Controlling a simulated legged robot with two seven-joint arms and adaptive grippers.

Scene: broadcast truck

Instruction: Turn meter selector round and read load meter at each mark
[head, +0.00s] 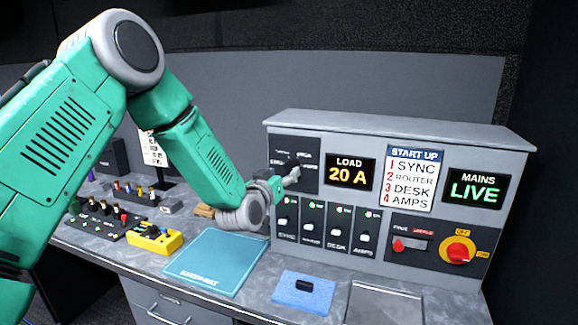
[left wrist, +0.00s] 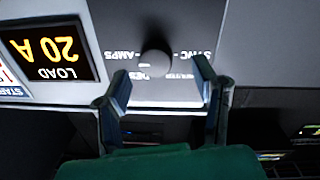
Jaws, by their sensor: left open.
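The meter selector (head: 292,160) is a dark round knob on a dark plate at the upper left of the grey power panel. In the left wrist view the knob (left wrist: 155,64) shows upside down, ringed by SYNC, ROUTER, DESK and AMPS labels. I cannot tell which mark it points at. The load meter (head: 349,175) reads 20 A in amber; it also shows inverted in the left wrist view (left wrist: 52,47). My left gripper (head: 289,177) is at the selector, its fingers (left wrist: 161,78) open on either side of the knob; contact is unclear. My right gripper is out of view.
Below the selector are several labelled switches (head: 338,235) with green lights. Right are a START UP card (head: 412,177), a MAINS LIVE display (head: 474,189) and a red-yellow rotary switch (head: 458,250). A teal mat (head: 212,262), blue pad (head: 303,291) and yellow box (head: 155,240) lie on the bench.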

